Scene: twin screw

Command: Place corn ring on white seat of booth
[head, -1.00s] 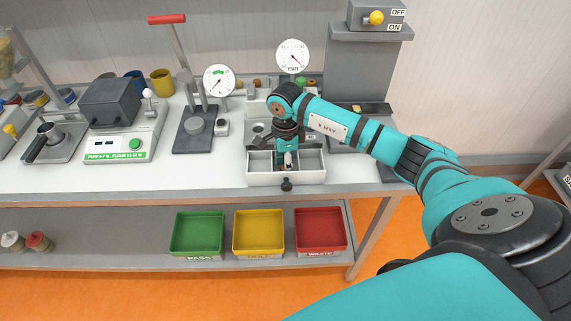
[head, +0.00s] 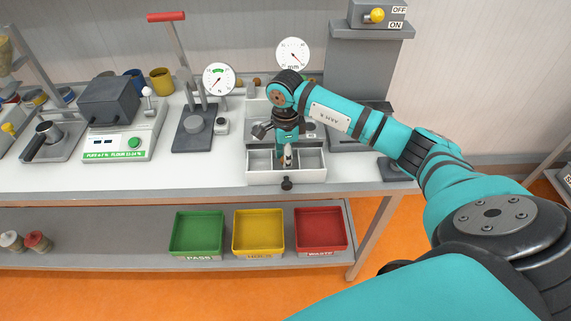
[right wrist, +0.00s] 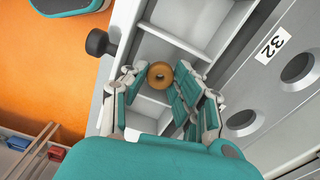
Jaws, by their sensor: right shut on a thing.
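The corn ring appears as a small golden-brown ring (right wrist: 160,75) between the fingers of my right gripper (right wrist: 161,88) in the right wrist view. That gripper is shut on it, over a compartment of a white divided tray (right wrist: 153,108). In the head view my right gripper (head: 287,158) points down at the middle of the same tray (head: 262,179); the ring is too small there to tell apart. A grey cabinet (head: 362,75) with an OFF/ON switch stands at the right; I cannot make out a white seat in it, partly because my arm crosses it. My left gripper is not in view.
A grey panel with round holes (right wrist: 282,95) lies beside the tray in the wrist view. Green, yellow and red bins (head: 319,229) sit on the lower shelf.

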